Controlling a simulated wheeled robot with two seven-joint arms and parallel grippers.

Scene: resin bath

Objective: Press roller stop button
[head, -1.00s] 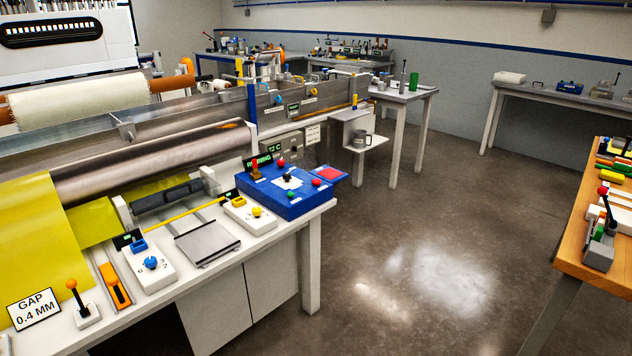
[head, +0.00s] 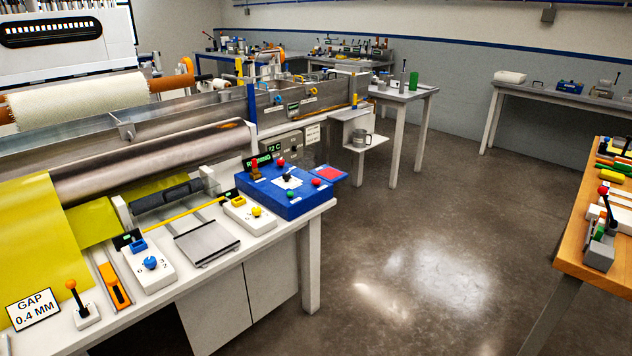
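A blue control box (head: 287,192) sits at the right end of the white machine bench in the head view. On it are a red button at the back (head: 281,162), a second red button at the front right (head: 317,183), a green button (head: 291,194) and a dark knob (head: 287,176). I cannot read which button is the roller stop. A small green-lit display (head: 259,161) behind the box seems to read "RUNNING". The metal roller (head: 160,160) lies along the machine behind the bench. Neither of my grippers shows in the head view.
Beside the box is a white unit with a yellow knob (head: 256,212), and farther left one with a blue knob (head: 151,263). A lever with an orange ball (head: 71,284) stands near the front. A wooden bench (head: 590,240) is at right. The floor (head: 430,240) between is clear.

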